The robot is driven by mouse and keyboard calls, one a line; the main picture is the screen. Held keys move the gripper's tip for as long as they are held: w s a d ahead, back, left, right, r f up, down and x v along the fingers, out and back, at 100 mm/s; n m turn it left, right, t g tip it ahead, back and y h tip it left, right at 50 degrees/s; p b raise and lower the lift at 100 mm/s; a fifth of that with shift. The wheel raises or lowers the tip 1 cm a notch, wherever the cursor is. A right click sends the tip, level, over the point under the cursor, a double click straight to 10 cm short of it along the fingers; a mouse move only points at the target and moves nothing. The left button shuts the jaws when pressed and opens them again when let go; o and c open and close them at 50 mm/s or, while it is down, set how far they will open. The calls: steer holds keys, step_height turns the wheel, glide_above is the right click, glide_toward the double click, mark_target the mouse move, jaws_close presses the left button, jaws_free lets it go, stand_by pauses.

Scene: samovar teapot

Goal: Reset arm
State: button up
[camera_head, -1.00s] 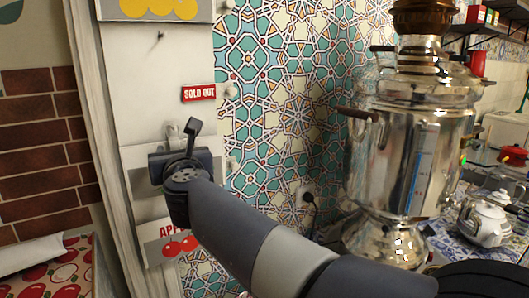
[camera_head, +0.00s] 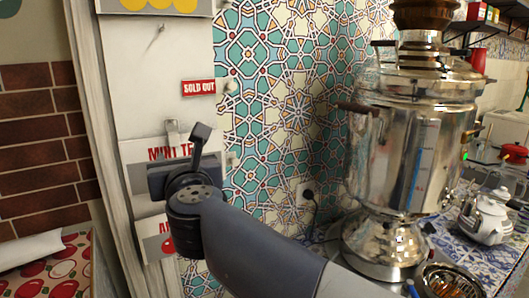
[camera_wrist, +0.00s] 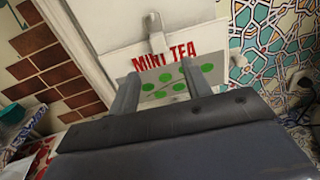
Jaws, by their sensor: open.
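My gripper (camera_wrist: 163,86) is open in the wrist view, its two grey fingers pointing at a white board. Between and beyond the fingertips is a white sign (camera_wrist: 150,67) with red "MINT TEA" lettering and green dots. Nothing shows held in the fingers. In the head view my wrist stands in front of the same sign (camera_head: 136,152) and covers its lower part. The fingers are mostly hidden behind the wrist there. I cannot tell how close they are to the board.
A red "SOLD OUT" tag (camera_head: 198,87) hangs on the white board (camera_head: 160,65). An apple sign (camera_head: 150,230) below is partly covered by my arm.

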mark_target(175, 140)
steer(key=p+x, duration=0.1)
steer(key=x, duration=0.6)
steer(key=shift+d, duration=0.1)
steer(key=shift+w+r+p, duration=0.1)
steer(key=shift+r+p, duration=0.35)
steer(key=shift+r, duration=0.1)
steer(key=d+v, duration=0.1)
steer(key=v, duration=0.7)
steer(key=s+d+r+p, duration=0.2)
steer(key=s+r+p, duration=0.1)
steer(key=r+p, duration=0.7)
steer(key=shift+s+d+n+y, duration=0.3)
steer(key=shift+d+y, duration=0.1)
steer(key=shift+g, duration=0.3)
